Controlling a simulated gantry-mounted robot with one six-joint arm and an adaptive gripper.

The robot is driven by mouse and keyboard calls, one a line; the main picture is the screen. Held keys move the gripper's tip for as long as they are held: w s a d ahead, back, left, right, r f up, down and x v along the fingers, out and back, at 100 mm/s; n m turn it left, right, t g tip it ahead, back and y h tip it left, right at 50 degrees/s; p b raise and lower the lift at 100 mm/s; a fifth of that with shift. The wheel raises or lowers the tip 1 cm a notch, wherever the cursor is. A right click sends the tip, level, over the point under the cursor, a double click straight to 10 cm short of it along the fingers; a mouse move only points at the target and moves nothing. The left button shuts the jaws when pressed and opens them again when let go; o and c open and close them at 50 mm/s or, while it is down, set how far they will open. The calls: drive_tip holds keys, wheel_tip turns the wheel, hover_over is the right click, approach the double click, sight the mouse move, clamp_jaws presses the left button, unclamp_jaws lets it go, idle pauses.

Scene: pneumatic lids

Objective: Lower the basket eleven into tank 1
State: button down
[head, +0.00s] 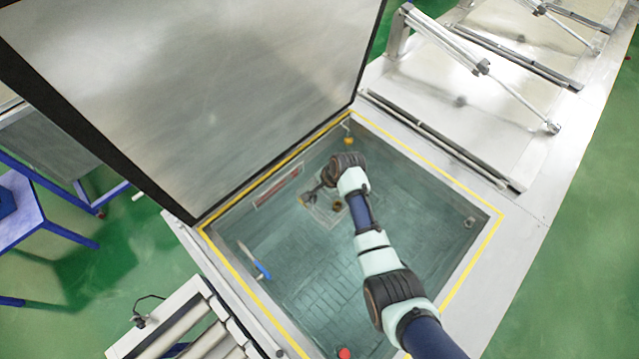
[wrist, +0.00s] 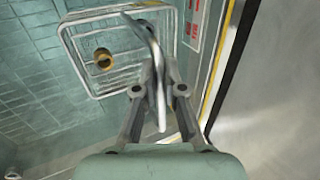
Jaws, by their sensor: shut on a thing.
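The open tank (head: 292,286), edged by a yellow line, fills the middle of the head view. I see no number on it, so I cannot tell if it is tank 1. My gripper (head: 312,194) reaches over its far part. In the wrist view my gripper (wrist: 157,80) is shut on a bright metal handle bar. A wire basket (wrist: 90,78) with rounded corners shows beyond the fingers, also faintly in the head view (head: 325,222). A brass-coloured part (wrist: 103,58) lies within its outline. I cannot tell its height over the tank floor. No basket number is readable.
The tank's big lid (head: 190,90) stands raised at the left. Closed lids (head: 455,75) with pneumatic cylinders lie at the upper right. A roller conveyor (head: 185,335) is at the lower left. A blue-handled object (head: 262,270) is at the tank's left wall, a red knob (head: 345,353) at the near edge.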

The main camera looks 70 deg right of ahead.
drive_tip(key=shift+f+b, duration=5.45)
drive_tip(key=shift+f, duration=0.4)
wheel_tip(320, 180, down, 20)
drive_tip(key=b, duration=1.5)
drive_tip(key=shift+b, duration=0.3)
drive_tip(key=shift+f+b, duration=0.6)
drive_tip(key=shift+f, duration=0.1)
drive_tip(key=c, duration=1.2)
unclamp_jaws()
drive_tip(key=shift+d, duration=0.1)
drive_tip(key=shift+f, duration=0.1)
